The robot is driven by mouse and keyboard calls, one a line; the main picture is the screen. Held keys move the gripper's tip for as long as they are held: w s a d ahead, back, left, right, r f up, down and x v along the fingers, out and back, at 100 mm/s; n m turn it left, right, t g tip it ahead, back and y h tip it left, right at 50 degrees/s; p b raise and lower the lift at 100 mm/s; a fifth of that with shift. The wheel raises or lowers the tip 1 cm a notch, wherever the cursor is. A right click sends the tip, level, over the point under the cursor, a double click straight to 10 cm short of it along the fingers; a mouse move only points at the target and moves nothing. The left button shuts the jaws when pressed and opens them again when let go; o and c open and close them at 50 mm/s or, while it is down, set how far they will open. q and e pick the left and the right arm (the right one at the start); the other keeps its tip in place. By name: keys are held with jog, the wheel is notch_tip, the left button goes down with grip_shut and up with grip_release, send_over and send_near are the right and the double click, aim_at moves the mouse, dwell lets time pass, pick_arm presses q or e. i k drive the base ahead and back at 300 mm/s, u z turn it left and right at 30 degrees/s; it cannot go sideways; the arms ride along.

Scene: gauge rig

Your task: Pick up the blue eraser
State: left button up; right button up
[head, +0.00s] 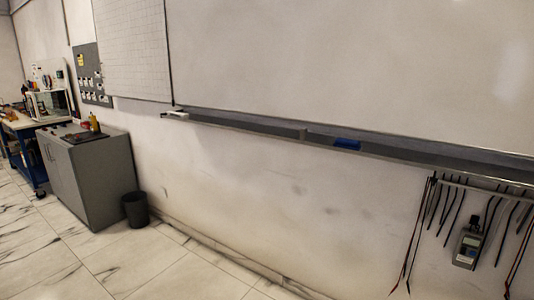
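The blue eraser (347,143) lies on the narrow grey tray ledge (400,152) along the bottom of the whiteboard (350,60), right of the middle of the head view. It is small and seen from a distance. Neither of my grippers shows in the head view.
A grey cabinet (103,178) stands at the left with a black bin (135,209) beside it. A blue-framed workbench (22,122) is farther left. Cables and a handheld meter (468,246) hang from a wall rack at the lower right. The tiled floor (120,268) in front is clear.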

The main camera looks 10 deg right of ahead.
aim_at(348, 145)
jog(key=u, duration=0.15)
jog(key=i, duration=1.75)
jog(key=z, duration=1.25)
